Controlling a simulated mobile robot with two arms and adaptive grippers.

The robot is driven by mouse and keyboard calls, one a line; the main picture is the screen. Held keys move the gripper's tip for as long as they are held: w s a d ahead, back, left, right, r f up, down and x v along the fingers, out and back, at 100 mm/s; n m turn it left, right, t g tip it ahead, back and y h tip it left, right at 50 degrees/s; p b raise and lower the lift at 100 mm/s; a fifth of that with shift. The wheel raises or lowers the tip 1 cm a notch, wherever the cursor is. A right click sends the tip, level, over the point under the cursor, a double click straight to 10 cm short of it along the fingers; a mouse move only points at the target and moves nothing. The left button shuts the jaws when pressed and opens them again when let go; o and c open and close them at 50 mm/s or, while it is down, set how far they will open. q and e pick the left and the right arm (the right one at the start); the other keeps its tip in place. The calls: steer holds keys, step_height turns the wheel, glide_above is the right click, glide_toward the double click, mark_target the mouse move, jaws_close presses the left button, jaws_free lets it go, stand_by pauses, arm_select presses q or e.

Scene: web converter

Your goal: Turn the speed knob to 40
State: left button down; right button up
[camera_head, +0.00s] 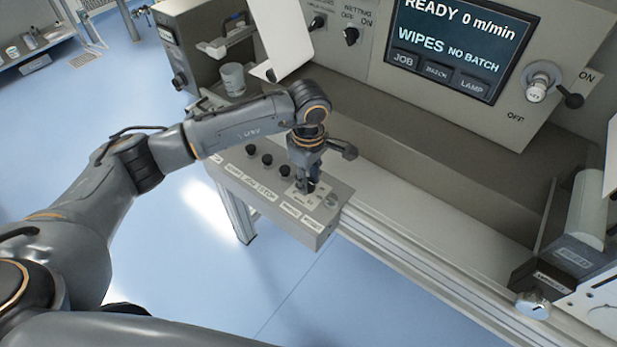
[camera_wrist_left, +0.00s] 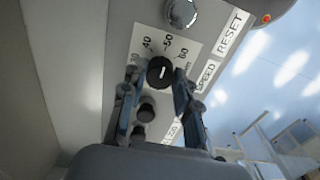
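The black speed knob (camera_wrist_left: 160,71) sits on a white dial plate (camera_wrist_left: 143,62) beside a SPEED label (camera_wrist_left: 206,76) in the left wrist view. The numbers 40, 50 and 60 are legible around it. The knob has a short white pointer line, but the exact value it marks is hard to read. My left gripper (camera_head: 306,187) points down over the right end of the grey control box (camera_head: 335,199), hiding the knob in the head view. Its two fingers (camera_wrist_left: 157,78) stand on either side of the knob, open, with small gaps seeming to show. My right gripper is not in view.
Several black knobs (camera_head: 267,159) line the same box. A silver button (camera_wrist_left: 181,13) is beside the dial near RESET. The machine screen (camera_head: 455,45) reads READY 0 m/min. A white flap (camera_head: 284,40) and a cup (camera_head: 232,78) are behind my left arm. Blue floor lies in front.

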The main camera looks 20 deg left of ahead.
arm_select(q)
steer(key=shift+f+n+b, duration=0.15)
steer(key=shift+n+b, duration=0.75)
steer(key=shift+b, duration=0.1)
steer(key=shift+n+b, duration=1.05)
steer(key=shift+n, duration=0.15)
steer(key=n+b, duration=0.2)
steer(key=n, duration=0.1)
steer(key=shift+n+b, duration=0.45)
steer(key=shift+n, duration=0.35)
steer(key=shift+r, duration=0.2)
steer(key=c, duration=1)
jaws_free()
